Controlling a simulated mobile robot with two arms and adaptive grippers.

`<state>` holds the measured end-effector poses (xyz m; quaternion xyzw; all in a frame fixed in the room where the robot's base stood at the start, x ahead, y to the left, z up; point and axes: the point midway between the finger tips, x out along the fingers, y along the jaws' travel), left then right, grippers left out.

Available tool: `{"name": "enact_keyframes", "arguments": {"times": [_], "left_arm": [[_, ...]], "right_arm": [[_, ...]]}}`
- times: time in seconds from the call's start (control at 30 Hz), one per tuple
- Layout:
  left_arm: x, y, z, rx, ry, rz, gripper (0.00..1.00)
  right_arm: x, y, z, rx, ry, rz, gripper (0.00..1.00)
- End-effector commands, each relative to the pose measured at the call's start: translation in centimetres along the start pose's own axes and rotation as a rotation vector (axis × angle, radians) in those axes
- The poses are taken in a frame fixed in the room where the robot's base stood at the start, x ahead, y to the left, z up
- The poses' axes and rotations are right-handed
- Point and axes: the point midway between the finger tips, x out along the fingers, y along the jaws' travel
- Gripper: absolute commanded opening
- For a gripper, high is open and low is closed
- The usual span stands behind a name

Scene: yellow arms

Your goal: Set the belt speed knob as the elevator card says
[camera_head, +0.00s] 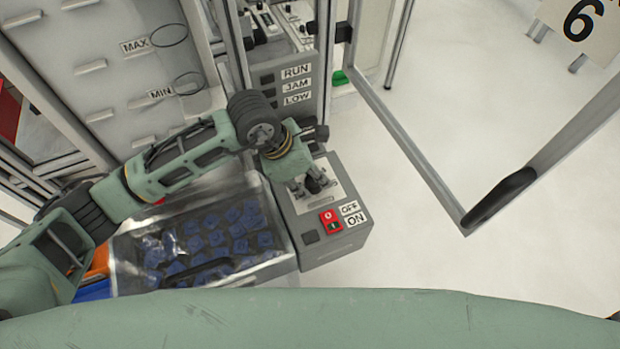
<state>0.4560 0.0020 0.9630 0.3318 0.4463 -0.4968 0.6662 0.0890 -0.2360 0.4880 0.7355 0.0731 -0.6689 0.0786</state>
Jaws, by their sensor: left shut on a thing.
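A grey control box (340,243) stands at the centre, with a black knob (314,184) on its upper face. A pale scale plate lies around the knob, and its marks are too small to read. My left gripper (311,189) points down at the box and is shut on the knob, which it partly hides. The knob's setting cannot be read. I cannot make out an elevator card. My right gripper is not in view.
A clear bin (118,268) of blue parts stands left of the box. A panel labelled RUN, JAM and LOW (292,86) is behind my arm. A white machine wall with MAX and MIN labels (112,75) rises at left. An open framed door (420,165) stands right; the floor there is clear.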

Motion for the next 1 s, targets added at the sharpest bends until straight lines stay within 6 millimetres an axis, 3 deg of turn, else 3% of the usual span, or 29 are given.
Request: {"name": "enact_keyframes", "arguments": {"times": [0.6,1.0], "left_arm": [[-0.1,-0.1,0.1,-0.537,-0.016,0.235,0.01],[-0.3,-0.3,0.1,-0.813,-0.014,0.346,0.01]], "right_arm": [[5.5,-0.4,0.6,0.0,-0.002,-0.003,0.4],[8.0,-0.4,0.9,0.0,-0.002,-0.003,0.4]]}}
